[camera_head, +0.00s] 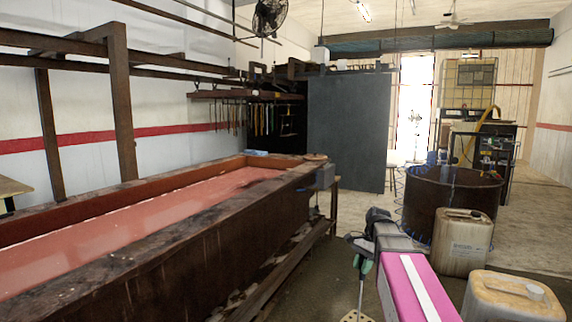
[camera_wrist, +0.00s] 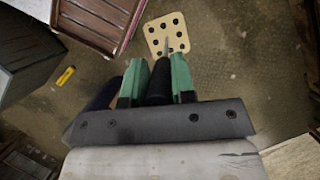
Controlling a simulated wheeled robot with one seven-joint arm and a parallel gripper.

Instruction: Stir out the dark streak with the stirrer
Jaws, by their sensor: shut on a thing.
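My gripper (camera_head: 363,262) hangs to the right of the long vat, outside it, over the floor. In the wrist view its green fingers (camera_wrist: 158,78) are shut on the dark handle of the stirrer. The stirrer's pale perforated plate (camera_wrist: 166,36) shows beyond the fingers, and its lower end also shows in the head view (camera_head: 355,316), pointing down. The long dark vat (camera_head: 160,262) at left holds reddish-pink liquid (camera_head: 130,228). A darker patch lies along the liquid's near right edge; I cannot tell whether it is a streak or shadow from the rim.
Right of my arm stand a pale jerrycan (camera_head: 463,243), another can (camera_head: 512,297) and a round dark tub (camera_head: 452,205). A grey panel (camera_head: 348,130) stands behind the vat's far end. A dark frame (camera_head: 121,100) rises over the vat. A yellow object (camera_wrist: 66,76) lies on the floor.

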